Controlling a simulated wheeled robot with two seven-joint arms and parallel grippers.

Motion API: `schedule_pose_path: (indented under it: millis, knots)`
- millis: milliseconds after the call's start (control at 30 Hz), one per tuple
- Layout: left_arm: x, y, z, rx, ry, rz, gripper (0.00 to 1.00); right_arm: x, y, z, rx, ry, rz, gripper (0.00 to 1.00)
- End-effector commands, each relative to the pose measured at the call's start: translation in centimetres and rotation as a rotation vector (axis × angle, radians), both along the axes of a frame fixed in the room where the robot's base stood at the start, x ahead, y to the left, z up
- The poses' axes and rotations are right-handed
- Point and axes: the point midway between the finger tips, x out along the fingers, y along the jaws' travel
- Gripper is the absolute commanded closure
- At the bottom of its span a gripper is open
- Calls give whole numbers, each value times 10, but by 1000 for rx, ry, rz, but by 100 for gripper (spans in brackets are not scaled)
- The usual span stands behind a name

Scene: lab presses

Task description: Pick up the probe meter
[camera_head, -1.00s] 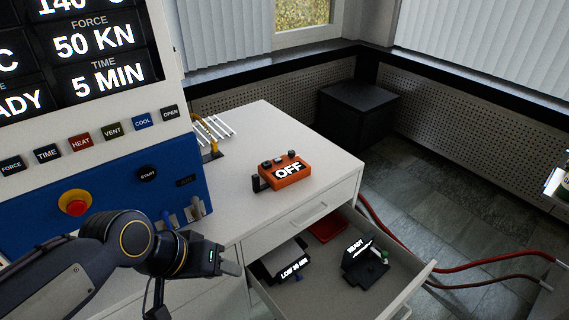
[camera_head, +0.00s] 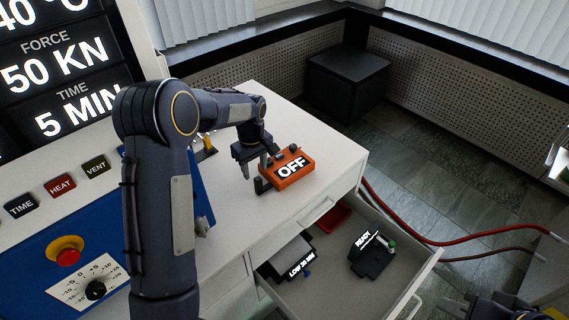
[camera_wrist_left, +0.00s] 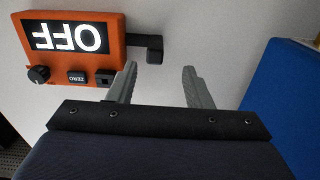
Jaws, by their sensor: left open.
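The probe meter, an orange box with a lit OFF display (camera_head: 291,170), lies on the white cabinet top. In the left wrist view the meter (camera_wrist_left: 115,40) is at the upper left, with a knob and a ZERO button. A black piece (camera_wrist_left: 155,48) sticks out from its side, just beyond the fingertips. My left gripper (camera_head: 256,172) is open and empty, beside the meter's left end in the head view. Its two grey fingers (camera_wrist_left: 160,70) are apart with bare white surface between them. A dark part of my right arm shows at the bottom right of the head view; its jaws cannot be made out.
An open drawer (camera_head: 335,290) below the meter holds a LOW device (camera_head: 290,258), a READY device (camera_head: 370,252) and a red tray (camera_head: 333,216). The press with its blue panel (camera_head: 115,235) stands at the left. Red hoses (camera_head: 470,240) run along the right floor.

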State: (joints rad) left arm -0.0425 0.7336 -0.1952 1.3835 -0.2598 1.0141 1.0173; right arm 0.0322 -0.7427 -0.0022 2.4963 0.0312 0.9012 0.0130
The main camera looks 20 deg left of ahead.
Motion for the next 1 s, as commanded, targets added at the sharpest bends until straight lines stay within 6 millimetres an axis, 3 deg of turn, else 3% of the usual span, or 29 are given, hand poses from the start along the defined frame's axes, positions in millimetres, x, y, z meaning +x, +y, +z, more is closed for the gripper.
schedule_pose_path:
  millis: [433, 733, 1000]
  knots:
    - [7, -1, -57, -2, 1, -2, 55, 0, 0, 17, 0, 0, 0, 80]
    - [7, -1, -64, -2, -1, -2, 55, 0, 0, 17, 0, 0, 0, 80]
    - [7, -1, -63, -2, -1, -2, 89, 0, 0, 17, 0, 0, 0, 80]
